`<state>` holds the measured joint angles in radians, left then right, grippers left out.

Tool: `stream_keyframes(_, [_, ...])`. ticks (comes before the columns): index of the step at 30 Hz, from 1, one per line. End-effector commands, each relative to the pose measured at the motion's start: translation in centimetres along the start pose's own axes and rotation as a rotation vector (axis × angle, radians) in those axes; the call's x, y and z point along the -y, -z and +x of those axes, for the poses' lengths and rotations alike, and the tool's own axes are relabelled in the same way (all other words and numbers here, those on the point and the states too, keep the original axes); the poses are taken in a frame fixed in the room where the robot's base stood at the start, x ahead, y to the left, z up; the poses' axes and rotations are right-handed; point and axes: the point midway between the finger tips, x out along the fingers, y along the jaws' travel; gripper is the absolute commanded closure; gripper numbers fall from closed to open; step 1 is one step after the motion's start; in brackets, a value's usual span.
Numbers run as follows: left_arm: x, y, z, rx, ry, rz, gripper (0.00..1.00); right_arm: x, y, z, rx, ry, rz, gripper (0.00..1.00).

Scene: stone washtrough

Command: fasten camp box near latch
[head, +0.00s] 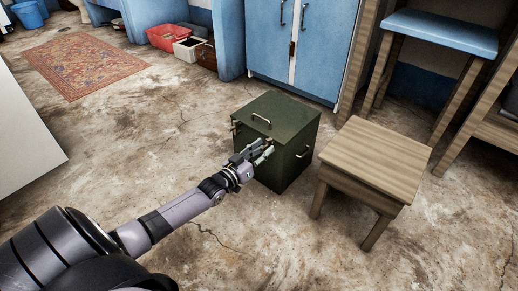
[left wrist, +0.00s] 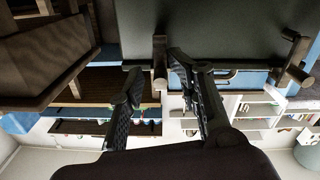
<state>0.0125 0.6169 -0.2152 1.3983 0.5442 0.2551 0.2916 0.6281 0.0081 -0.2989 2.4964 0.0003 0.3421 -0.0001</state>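The dark green camp box (head: 290,128) stands on the floor with its lid down. My left gripper (head: 258,151) is at the box's left-facing side, near its front corner. In the left wrist view the box (left wrist: 225,30) fills the top. There my left gripper (left wrist: 156,68) is open, with the near latch (left wrist: 160,62) between its fingertips; I cannot tell whether they touch it. The other latch (left wrist: 293,58) is to the right in that view, and in the head view it (head: 235,126) is at the box's left corner. The near latch is largely hidden by the gripper in the head view.
A wooden stool (head: 375,158) stands close to the right of the box. A blue cabinet (head: 298,50) is behind it, and a blue-topped stool (head: 440,30) is at the back right. Concrete floor (head: 130,140) is clear to the left, up to a rug (head: 82,62).

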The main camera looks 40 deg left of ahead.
Motion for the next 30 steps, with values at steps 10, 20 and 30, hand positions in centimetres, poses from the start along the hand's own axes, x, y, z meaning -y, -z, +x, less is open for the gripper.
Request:
stream_keyframes(10, [0.0,-0.3,-4.8,0.005,0.0,0.0,0.69,0.0,-0.2,-0.1,0.004,-0.001,0.001,0.69])
stream_keyframes(20, [-0.1,-0.2,-10.4,0.004,-0.001,0.0,0.69,0.0,-0.2,-0.1,0.004,-0.001,0.001,0.69])
stream_keyframes(30, [-0.1,0.0,-11.8,0.0,-0.002,0.0,0.69,0.0,-0.2,-0.1,0.004,-0.001,0.001,0.69])
